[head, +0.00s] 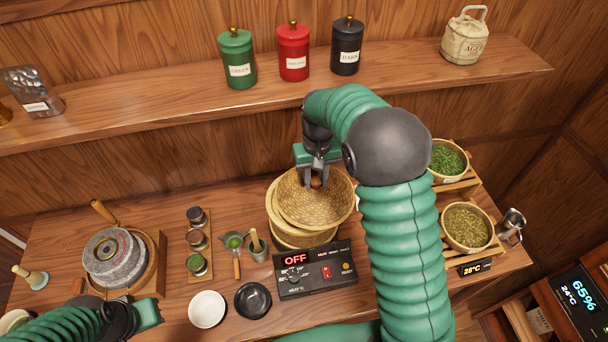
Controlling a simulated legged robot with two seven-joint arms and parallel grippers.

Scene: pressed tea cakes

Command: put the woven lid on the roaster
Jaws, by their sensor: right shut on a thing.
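The woven lid (313,207) is a round tan disc with a small brown knob. My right gripper (316,183) is shut on the knob and holds the lid tilted over the roaster. The roaster has a woven basket body (290,237) behind a black control panel (315,272) with a red OFF display. The lid hides most of the basket's opening, and I cannot tell whether its edge touches the rim. My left gripper (148,313) is at the lower left, away from the roaster; its fingers are not clear.
Left of the roaster are a small green-filled pan (233,241), a rack of jars (197,243) and a stone mill (115,256). A white bowl (207,309) and a black bowl (253,300) stand in front. Baskets of leaves (467,227) are at the right. A shelf (200,100) runs behind.

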